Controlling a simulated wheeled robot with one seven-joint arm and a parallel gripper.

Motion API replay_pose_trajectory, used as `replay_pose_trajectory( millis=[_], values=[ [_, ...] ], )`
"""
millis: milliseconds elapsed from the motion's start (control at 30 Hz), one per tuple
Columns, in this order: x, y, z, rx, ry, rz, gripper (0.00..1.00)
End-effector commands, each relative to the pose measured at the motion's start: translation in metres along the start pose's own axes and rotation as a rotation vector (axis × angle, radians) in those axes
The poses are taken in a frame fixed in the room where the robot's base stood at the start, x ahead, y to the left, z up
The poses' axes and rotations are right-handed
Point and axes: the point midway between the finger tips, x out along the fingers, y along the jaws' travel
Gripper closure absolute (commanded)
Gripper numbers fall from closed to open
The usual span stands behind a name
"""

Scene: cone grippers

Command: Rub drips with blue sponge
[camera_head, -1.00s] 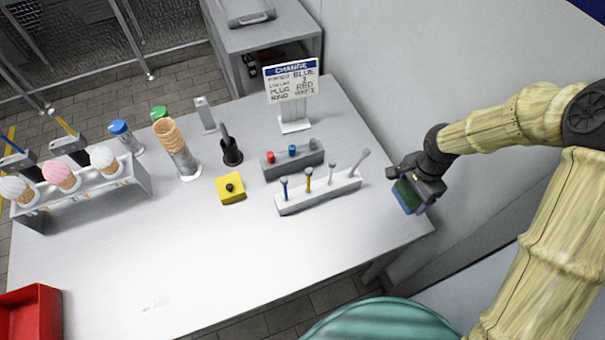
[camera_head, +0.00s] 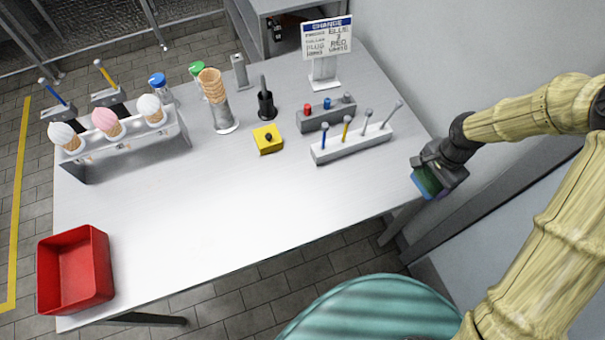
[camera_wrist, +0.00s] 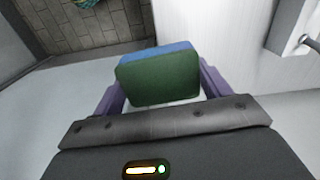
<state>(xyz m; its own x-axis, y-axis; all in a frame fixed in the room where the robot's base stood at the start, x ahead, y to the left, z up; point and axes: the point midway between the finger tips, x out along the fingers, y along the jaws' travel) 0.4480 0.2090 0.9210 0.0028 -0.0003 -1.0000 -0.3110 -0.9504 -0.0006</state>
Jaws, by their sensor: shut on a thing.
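My gripper (camera_head: 432,177) is shut on a sponge (camera_head: 424,184) with one blue side and one dark green side. It holds the sponge just past the right edge of the table (camera_head: 240,220). In the wrist view my gripper (camera_wrist: 162,86) has a purple finger on each side of the sponge (camera_wrist: 158,78). The green side faces the wrist camera and a blue strip shows along its far edge. I cannot make out drips on the tabletop in the current head view.
A red bin (camera_head: 75,270) sits at the table's front left. A cone rack (camera_head: 125,150), a cone stack (camera_head: 212,88), a yellow block (camera_head: 268,139), a white tool rack (camera_head: 352,147) and a sign (camera_head: 327,40) stand farther back. The front middle is clear.

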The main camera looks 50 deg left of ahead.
Motion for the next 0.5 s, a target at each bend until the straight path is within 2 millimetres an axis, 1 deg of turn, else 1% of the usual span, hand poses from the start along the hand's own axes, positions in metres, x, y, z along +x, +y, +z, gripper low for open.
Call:
replay_pose_trajectory(
  millis=[33, 367, 500],
  values=[
    [0.002, 0.008, -0.007, -0.006, -0.001, 0.001, 0.42],
    [0.016, 0.053, -0.046, -0.087, 0.0, 0.002, 0.42],
    [0.024, 0.08, -0.063, -0.131, -0.001, 0.003, 0.42]
  ],
)
